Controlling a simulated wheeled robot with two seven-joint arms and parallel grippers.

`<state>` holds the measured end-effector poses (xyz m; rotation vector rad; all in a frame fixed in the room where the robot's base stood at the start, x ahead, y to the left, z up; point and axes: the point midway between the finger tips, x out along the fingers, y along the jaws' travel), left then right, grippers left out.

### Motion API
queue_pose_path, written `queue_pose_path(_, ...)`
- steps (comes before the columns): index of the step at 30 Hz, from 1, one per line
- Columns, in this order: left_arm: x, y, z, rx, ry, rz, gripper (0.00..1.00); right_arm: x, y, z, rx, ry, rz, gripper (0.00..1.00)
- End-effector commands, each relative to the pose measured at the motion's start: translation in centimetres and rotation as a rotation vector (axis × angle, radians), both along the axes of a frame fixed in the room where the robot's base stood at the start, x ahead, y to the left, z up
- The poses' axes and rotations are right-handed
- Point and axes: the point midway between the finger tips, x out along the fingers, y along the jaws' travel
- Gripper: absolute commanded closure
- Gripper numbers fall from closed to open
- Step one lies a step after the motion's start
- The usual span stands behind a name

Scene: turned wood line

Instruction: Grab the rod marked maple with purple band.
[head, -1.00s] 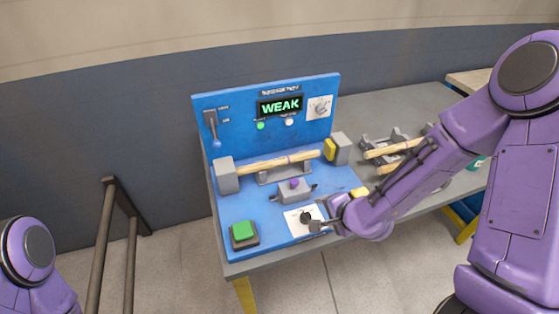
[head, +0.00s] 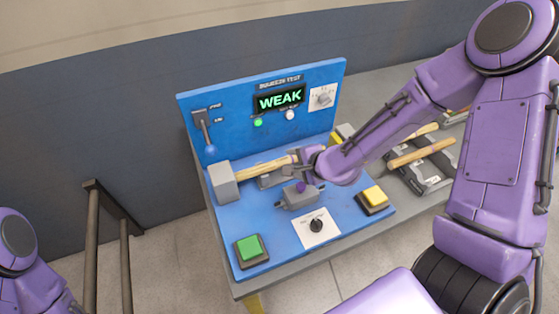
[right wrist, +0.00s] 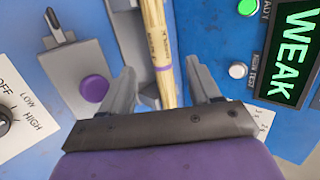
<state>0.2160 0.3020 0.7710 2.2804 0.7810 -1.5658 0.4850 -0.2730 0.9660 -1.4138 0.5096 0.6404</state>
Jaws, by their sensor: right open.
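The maple rod (head: 262,167) lies across the blue squeeze-test fixture, its left end at a grey block (head: 222,182). In the right wrist view the pale rod (right wrist: 155,35) shows a purple band and small dark lettering. My right gripper (head: 296,160) is at the rod's right part, hiding that stretch in the head view. In the right wrist view the open fingers (right wrist: 158,88) stand on either side of the rod, with gaps between. My left gripper is out of view.
The display (head: 279,99) reads WEAK. A purple-knobbed clamp (head: 298,196), a dial (head: 317,226), a green button (head: 250,248) and a yellow button (head: 374,196) sit on the fixture. Other rods (head: 420,152) lie in a rack at right.

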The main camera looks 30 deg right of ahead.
Motion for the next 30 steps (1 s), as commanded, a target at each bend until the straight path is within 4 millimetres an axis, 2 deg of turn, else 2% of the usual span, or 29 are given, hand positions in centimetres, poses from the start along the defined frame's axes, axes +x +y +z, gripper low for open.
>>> queue_pose_path(5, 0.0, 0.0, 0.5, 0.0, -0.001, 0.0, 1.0, 1.2, 0.5, -1.1, -0.001, 0.003, 0.0, 0.38)
queue_pose_path(12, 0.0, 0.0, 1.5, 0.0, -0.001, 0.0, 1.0, 3.9, 1.6, -3.4, 0.0, 0.002, 0.002, 0.38)
queue_pose_path(20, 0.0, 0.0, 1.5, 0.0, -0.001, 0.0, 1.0, 4.5, 1.7, -3.9, 0.001, 0.0, 0.003, 0.38)
queue_pose_path(21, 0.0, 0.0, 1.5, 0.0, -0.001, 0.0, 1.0, 4.5, 1.7, -3.9, 0.001, 0.0, 0.003, 0.41)
queue_pose_path(23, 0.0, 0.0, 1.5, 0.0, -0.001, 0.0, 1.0, 4.4, 1.7, -3.9, 0.001, 0.0, 0.003, 0.61)
queue_pose_path(24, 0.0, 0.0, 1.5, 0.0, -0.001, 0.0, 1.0, 4.4, 1.7, -3.9, 0.001, 0.0, 0.003, 0.74)
queue_pose_path(26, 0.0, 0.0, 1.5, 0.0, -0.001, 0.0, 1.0, 4.4, 1.7, -3.9, 0.001, 0.0, 0.003, 0.93)
queue_pose_path(27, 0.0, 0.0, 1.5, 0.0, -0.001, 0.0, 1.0, 4.4, 1.7, -3.9, 0.001, 0.0, 0.003, 1.0)
queue_pose_path(30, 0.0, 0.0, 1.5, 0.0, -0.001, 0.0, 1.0, 4.5, 1.7, -3.9, 0.001, -0.001, 0.003, 1.0)
